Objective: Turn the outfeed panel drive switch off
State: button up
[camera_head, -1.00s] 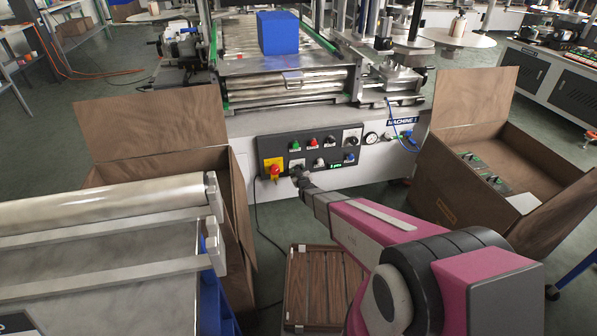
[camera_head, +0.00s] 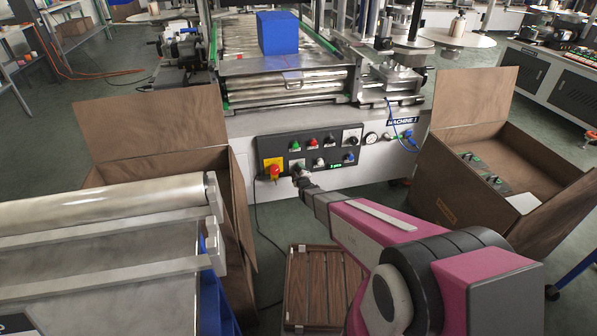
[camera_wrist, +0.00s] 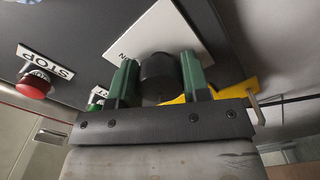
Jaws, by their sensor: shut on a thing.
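The outfeed panel (camera_head: 319,141) is a dark control panel on the front of the machine, with coloured buttons and black knobs. In the wrist view, a black knob switch (camera_wrist: 158,75) sits on a white label plate (camera_wrist: 190,35), whose lettering is only partly visible. My gripper (camera_wrist: 158,84) has its two green fingers on either side of this knob and is shut on it. In the head view, my gripper (camera_head: 301,173) is at the panel's lower left, just right of the red emergency button (camera_head: 275,170), and hides the knob.
A red button (camera_wrist: 34,86) with a STOP label (camera_wrist: 46,62) is at left in the wrist view. Open cardboard boxes stand left (camera_head: 160,150) and right (camera_head: 470,145) of the panel. A roller conveyor (camera_head: 110,203) fills the lower left. A blue box (camera_head: 278,33) sits on the machine.

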dwell(0.4)
jog(key=o, duration=0.9)
jog(key=shift+o, duration=0.2)
jog(key=shift+s, duration=0.1)
jog(key=v, duration=1)
jog(key=shift+s, duration=0.35)
jog(key=shift+d+r, duration=0.1)
jog(key=shift+d, duration=0.1)
